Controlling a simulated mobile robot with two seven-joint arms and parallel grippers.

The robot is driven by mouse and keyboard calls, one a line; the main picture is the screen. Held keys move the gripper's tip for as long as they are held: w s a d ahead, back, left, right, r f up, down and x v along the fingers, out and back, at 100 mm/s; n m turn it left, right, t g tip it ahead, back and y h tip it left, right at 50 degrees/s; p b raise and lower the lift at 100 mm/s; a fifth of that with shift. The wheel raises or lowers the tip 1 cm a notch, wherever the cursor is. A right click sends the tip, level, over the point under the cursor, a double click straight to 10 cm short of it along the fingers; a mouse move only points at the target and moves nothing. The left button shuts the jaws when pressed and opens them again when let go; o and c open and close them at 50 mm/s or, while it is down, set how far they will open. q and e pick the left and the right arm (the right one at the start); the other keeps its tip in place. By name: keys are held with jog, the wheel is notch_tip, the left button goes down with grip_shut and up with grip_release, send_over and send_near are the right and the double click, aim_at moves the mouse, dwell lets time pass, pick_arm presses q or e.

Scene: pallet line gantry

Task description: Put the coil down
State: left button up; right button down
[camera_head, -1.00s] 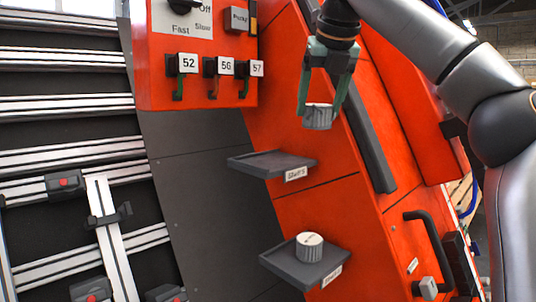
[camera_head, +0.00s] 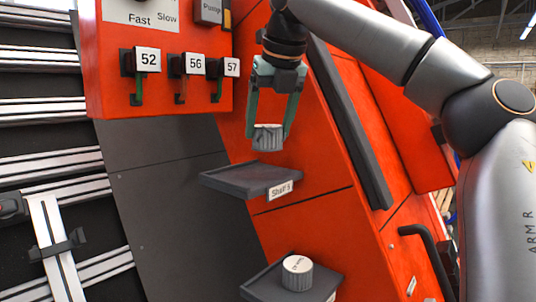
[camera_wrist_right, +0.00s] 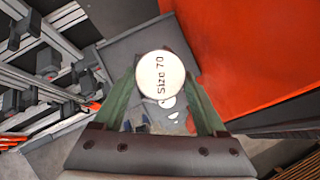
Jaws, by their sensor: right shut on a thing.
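The coil is a short grey ribbed cylinder (camera_head: 267,140) with a pale top. In the right wrist view its round top (camera_wrist_right: 160,77) reads "Size 70". My right gripper (camera_head: 268,130) points down and is shut on it, a green finger on either side. The coil is upright, just above the back part of a dark shelf (camera_head: 232,181) labelled "Shelf 5". I cannot tell for certain whether a gap remains under it. My left gripper is not in view.
A lower dark shelf (camera_head: 262,291) holds a similar ribbed cylinder (camera_head: 297,273). Above left, an orange control box (camera_head: 111,100) carries hooks tagged 52, 56 and 57 (camera_head: 231,67). The orange panel (camera_head: 305,155) stands close behind the gripper. The labelled shelf's surface looks bare.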

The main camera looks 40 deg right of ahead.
jog(key=shift+f, duration=2.75)
grip_release()
jog(key=v, duration=1.2)
